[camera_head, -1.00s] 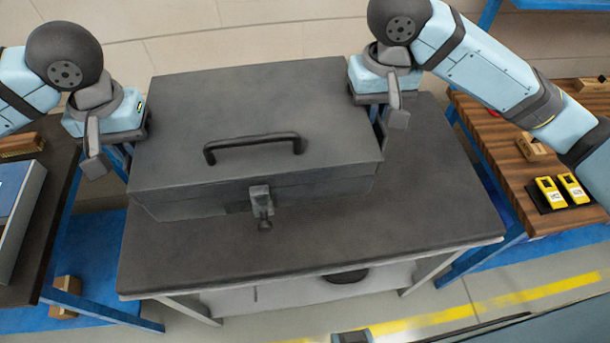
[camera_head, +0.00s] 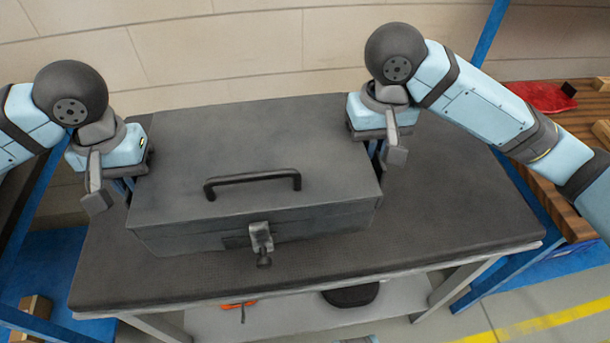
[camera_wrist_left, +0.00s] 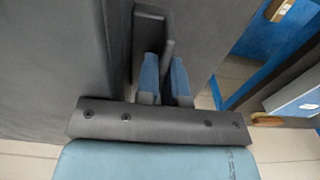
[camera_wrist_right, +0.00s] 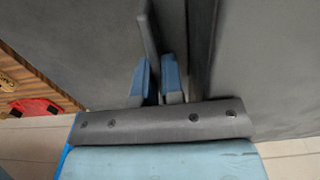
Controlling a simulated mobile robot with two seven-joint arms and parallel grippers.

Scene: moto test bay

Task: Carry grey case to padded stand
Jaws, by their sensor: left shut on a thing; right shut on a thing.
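The grey case (camera_head: 290,148) is a closed box with a black top handle and a front latch. It appears level over the dark-topped table (camera_head: 430,240), which may be the padded stand. I cannot tell whether its base touches the top. My left gripper (camera_head: 124,186) is shut at the case's left side; its blue fingers (camera_wrist_left: 163,80) close on a dark plate-like side grip in the left wrist view. My right gripper (camera_head: 376,152) is shut at the right side, and its fingers (camera_wrist_right: 160,82) hold a similar grip in the right wrist view. The fingertips are partly hidden.
A wooden-topped bench (camera_head: 545,190) stands to the right, with a red item (camera_head: 545,97) on it. A blue-framed bench is partly visible at left. A tiled wall (camera_head: 230,55) lies behind. Dark and orange items sit on the table's lower shelf (camera_head: 285,318). Bare table top shows in front and right.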

